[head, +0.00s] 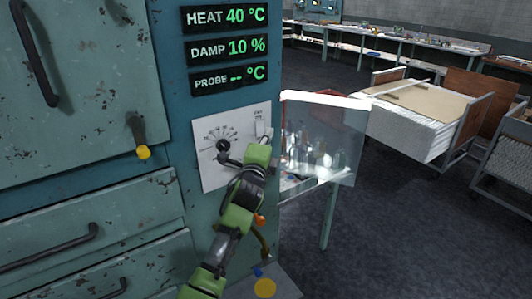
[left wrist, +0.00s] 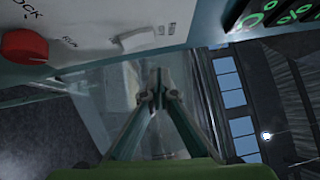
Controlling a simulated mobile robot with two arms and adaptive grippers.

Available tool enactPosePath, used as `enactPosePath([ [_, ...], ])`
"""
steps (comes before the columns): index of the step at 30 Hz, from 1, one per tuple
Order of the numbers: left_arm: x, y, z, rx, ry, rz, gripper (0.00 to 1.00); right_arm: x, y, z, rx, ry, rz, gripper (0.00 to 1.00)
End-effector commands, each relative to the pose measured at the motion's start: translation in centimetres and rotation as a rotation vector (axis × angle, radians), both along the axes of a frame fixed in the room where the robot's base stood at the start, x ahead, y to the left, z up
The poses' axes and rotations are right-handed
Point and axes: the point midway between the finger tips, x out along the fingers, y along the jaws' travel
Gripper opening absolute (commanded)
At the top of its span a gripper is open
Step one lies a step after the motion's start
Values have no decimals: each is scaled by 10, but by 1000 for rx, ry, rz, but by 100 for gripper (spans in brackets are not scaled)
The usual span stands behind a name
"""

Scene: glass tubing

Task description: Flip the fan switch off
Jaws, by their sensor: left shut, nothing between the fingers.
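The fan switch (head: 260,129) is a small pale lever at the upper right of a white control plate (head: 212,177) on the teal cabinet. Small lettering sits above it, too small to read surely. My left gripper (head: 264,142) is right at the switch in the head view, covering its lower part; I cannot tell whether they touch. In the left wrist view the two fingers (left wrist: 160,92) meet at their tips with nothing between them. A pale curved fitting (left wrist: 137,42) on the plate shows above them, apart from the tips. My right gripper is not in view.
A black dial (head: 223,145) sits left of the switch. A red knob (left wrist: 24,47) shows in the wrist view. Readouts (head: 228,47) are above the plate. A clear panel (head: 330,140) with glassware behind it stands close on the right. Carts (head: 420,115) stand farther back; floor between is clear.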

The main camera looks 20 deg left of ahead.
Motion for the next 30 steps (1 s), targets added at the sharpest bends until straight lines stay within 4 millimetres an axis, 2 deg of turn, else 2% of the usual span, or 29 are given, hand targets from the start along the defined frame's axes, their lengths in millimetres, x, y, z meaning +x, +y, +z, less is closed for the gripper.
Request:
enactPosePath([
  [3,-12,-1,-1,1,-2,0,0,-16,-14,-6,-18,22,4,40],
  [6,-21,-2,-1,0,-1,0,0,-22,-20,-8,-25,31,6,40],
  [9,-33,-4,0,1,-1,0,0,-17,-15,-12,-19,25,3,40],
  [16,-67,-8,2,1,-2,-1,0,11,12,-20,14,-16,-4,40],
  [22,-90,-11,5,0,-1,0,0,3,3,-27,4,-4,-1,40],
  [27,-98,-12,7,0,0,-1,0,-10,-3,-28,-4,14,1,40],
  [30,-98,-12,7,0,0,-1,0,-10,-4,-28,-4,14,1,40],
])
